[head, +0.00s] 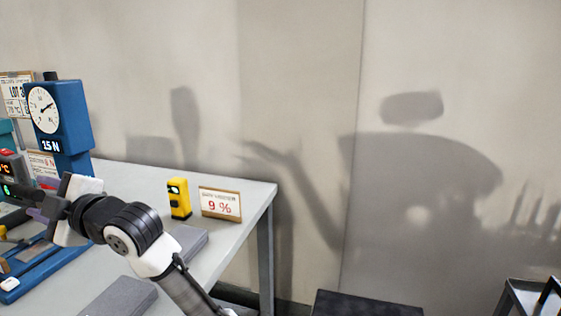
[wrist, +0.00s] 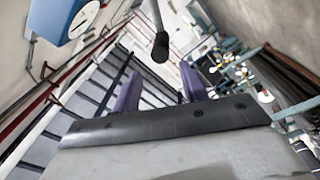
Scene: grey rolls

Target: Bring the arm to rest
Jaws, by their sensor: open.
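My gripper (head: 36,214) is at the left of the head view, above the table (head: 140,180) and in front of a blue gauge stand (head: 70,115). Its purple fingers point left and are partly hidden by my wrist. In the wrist view both purple fingers of my gripper (wrist: 161,88) stand apart with nothing between them. My arm reaches in from the bottom of the head view and is bent over the table.
A yellow meter (head: 179,198) and a "9 %" card (head: 220,204) stand near the table's right end. Grey blocks (head: 120,298) lie nearer. A blue base (head: 45,272) is below my gripper. A dark rod (wrist: 160,46) shows beyond the fingers. A black box (head: 365,304) is right of the table.

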